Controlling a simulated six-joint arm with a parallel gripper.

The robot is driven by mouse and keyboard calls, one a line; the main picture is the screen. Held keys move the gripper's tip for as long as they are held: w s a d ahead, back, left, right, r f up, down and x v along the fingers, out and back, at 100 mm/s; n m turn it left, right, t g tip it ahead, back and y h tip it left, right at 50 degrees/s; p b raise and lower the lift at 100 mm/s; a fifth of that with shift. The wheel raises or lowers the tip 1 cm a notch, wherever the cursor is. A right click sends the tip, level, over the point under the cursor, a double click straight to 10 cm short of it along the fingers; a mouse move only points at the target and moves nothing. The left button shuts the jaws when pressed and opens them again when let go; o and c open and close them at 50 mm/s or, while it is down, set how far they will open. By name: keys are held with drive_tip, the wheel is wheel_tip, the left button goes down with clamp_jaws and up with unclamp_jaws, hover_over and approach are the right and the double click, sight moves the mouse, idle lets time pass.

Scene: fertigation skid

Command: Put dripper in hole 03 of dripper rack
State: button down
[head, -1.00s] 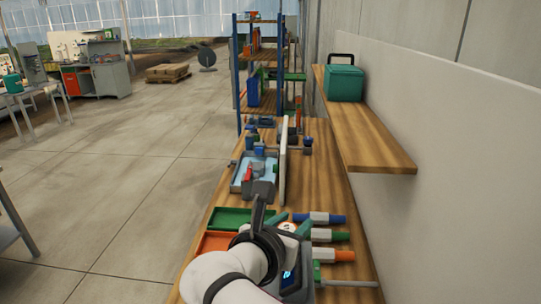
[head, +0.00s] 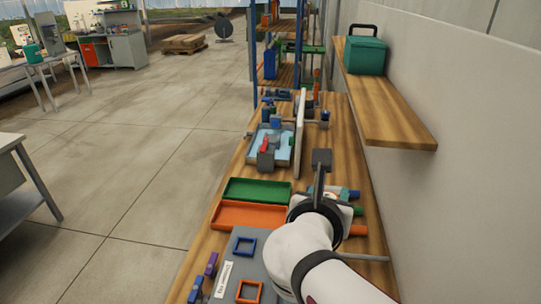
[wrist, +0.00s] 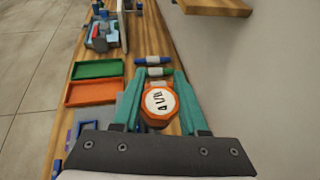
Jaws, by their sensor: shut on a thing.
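The dripper (wrist: 158,102) is a round orange piece with a white top face marked in black, seen from above in the wrist view. My gripper (wrist: 158,80) is shut on it, one teal finger on each side. In the head view my gripper (head: 331,190) is above the right part of the bench, over the marker-like sticks, and my wrist hides the dripper there. I cannot make out a dripper rack or a hole marked 03 in either view.
A green tray (head: 257,180) and an orange tray (head: 213,215) lie left of my gripper. Sticks with blue (head: 351,194), green (head: 359,210) and orange (head: 357,231) ends lie beneath it. A grey panel (head: 247,272) is at the front. A wooden shelf (head: 390,118) juts from the right wall.

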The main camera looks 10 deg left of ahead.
drive_tip(key=s+a+f+n+y, duration=0.2)
drive_tip(key=s+a+f, duration=0.5)
drive_tip(key=a+f, duration=0.35)
drive_tip(key=s+a+f+n+y, duration=0.1)
drive_tip(key=s+a+f, duration=0.75)
drive_tip(key=a, duration=0.35)
drive_tip(key=s+d+f+m+h, duration=0.1)
drive_tip(key=d+f, duration=0.1)
drive_tip(key=f, duration=0.3)
drive_tip(key=s+d+f+m+h, duration=0.2)
drive_tip(key=d+f, duration=0.1)
drive_tip(key=f, duration=0.3)
drive_tip(key=s+d+f+m+h, duration=0.1)
drive_tip(key=d+f+h, duration=0.1)
drive_tip(key=f, duration=0.4)
drive_tip(key=shift+s+d+m, duration=0.2)
drive_tip(key=shift+s+m, duration=0.05)
drive_tip(key=shift+m, duration=0.15)
drive_tip(key=shift+c, duration=2.2)
unclamp_jaws()
drive_tip(key=shift+g, duration=0.3)
